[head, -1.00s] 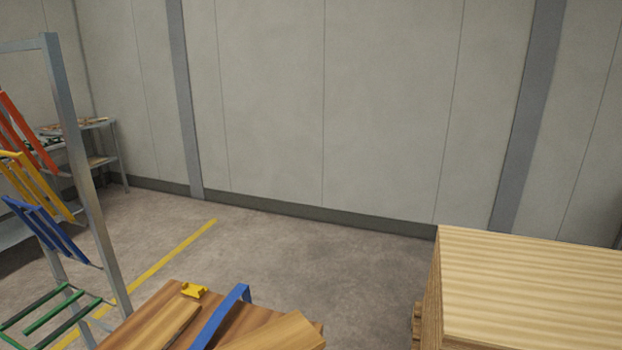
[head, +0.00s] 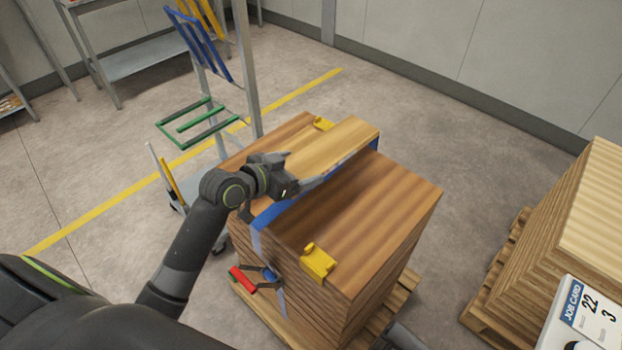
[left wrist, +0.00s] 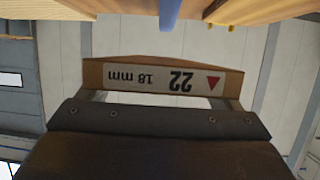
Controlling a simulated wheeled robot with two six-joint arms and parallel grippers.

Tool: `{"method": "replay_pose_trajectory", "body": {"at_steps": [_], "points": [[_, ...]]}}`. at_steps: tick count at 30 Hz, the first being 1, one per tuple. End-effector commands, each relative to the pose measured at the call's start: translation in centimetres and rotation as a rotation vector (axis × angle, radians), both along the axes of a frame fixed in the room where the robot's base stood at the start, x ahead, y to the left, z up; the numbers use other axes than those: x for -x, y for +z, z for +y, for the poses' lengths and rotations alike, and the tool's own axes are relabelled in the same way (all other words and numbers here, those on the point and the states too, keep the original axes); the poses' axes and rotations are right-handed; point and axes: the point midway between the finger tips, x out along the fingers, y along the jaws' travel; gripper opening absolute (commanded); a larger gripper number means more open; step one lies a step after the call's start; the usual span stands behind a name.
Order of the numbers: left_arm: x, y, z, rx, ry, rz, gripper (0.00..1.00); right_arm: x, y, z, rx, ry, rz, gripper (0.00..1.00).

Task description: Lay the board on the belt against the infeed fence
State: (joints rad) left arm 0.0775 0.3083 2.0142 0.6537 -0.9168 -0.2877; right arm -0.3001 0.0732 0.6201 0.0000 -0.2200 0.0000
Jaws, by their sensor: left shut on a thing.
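The board (head: 328,146) is a light-brown plank at the top of a strapped stack in the head view. My left gripper (head: 302,176) is shut on its near end. In the left wrist view the end of the board (left wrist: 160,78) sits between the fingers and carries an upside-down label reading "22", "18 mm" with a red triangle. Whether the board touches the stack or hangs just above it I cannot tell. The belt and infeed fence are not in view. My right gripper is not in view.
The stack (head: 385,205) has a blue strap, yellow corner pieces (head: 318,262) and a red-handled tool (head: 243,279) at its side. Another board pile (head: 600,205) and a job card (head: 583,310) are at right. A rack (head: 200,120) stands behind. Open floor lies left.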

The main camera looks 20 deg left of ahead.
Motion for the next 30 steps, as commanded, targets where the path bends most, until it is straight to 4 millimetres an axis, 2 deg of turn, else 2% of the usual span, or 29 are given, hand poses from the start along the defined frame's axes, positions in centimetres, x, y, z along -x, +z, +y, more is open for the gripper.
{"method": "replay_pose_trajectory", "body": {"at_steps": [5,12,17,21,25,30], "points": [[-0.8,-1.5,-0.1,0.003,0.036,0.005,0.48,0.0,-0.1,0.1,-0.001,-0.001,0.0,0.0],[-0.8,-5.9,-0.1,0.001,0.039,0.006,0.48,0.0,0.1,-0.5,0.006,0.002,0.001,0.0],[-0.8,-7.3,0.0,0.001,0.038,0.004,0.48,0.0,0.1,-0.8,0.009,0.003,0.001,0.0],[-0.8,-9.4,-0.1,0.001,0.038,0.006,0.48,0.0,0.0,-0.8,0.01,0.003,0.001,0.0],[-0.8,-10.5,0.0,0.001,0.038,0.004,0.48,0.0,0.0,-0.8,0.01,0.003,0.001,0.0],[-0.8,-10.6,0.0,-0.002,0.037,0.0,0.48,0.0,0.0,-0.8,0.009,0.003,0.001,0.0]]}}
